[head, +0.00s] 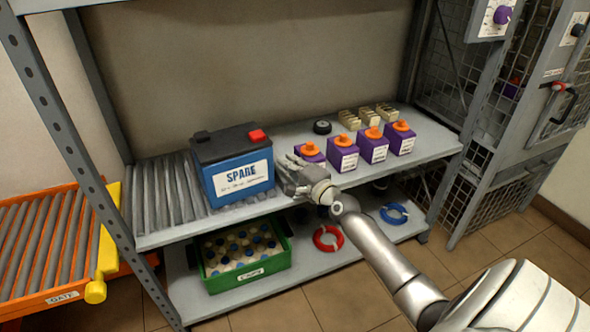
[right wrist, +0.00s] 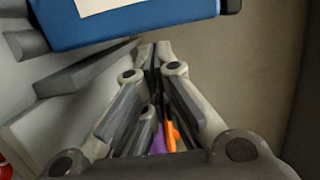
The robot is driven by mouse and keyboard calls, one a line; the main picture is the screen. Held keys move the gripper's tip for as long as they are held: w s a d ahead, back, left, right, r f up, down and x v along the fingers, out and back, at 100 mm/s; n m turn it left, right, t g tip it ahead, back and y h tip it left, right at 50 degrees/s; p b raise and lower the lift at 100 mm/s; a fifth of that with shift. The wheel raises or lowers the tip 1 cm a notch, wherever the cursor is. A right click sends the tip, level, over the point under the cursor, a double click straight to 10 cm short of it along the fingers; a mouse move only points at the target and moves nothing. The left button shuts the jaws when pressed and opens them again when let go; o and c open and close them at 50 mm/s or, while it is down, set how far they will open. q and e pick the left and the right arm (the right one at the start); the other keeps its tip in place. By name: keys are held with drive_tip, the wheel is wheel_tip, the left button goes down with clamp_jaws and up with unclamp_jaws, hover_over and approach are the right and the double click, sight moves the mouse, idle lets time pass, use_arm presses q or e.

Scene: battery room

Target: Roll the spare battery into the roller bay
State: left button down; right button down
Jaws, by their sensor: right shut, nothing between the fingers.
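The spare battery (head: 236,175) is a blue box with a black top, a red terminal cap and a white SPARE label. It stands upright on the right part of the grey shelf rollers (head: 160,195). My right gripper (head: 289,170) is shut and empty, close beside the battery's right side; I cannot tell whether it touches. In the right wrist view the fingertips (right wrist: 155,48) are together just below the blue battery (right wrist: 140,20). At far left is an orange roller bay (head: 40,245) with a yellow bar (head: 108,235) along its right edge and a GATE label. My left gripper is not in view.
Several purple boxes with orange knobs (head: 373,147) stand right of my gripper on the shelf (head: 440,140). A green crate (head: 245,270) and red (head: 328,238) and blue cable coils (head: 394,213) lie on the lower shelf. A perforated post (head: 72,140) stands between bay and shelf.

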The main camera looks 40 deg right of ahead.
drive_tip(key=w, duration=0.3)
drive_tip(key=shift+w+b, duration=0.2)
drive_tip(key=shift+b, duration=0.1)
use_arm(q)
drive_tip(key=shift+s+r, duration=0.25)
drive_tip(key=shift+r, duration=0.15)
use_arm(e)
drive_tip(key=shift+w, duration=0.45)
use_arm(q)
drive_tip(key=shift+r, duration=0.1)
use_arm(e)
drive_tip(key=shift+a, duration=0.1)
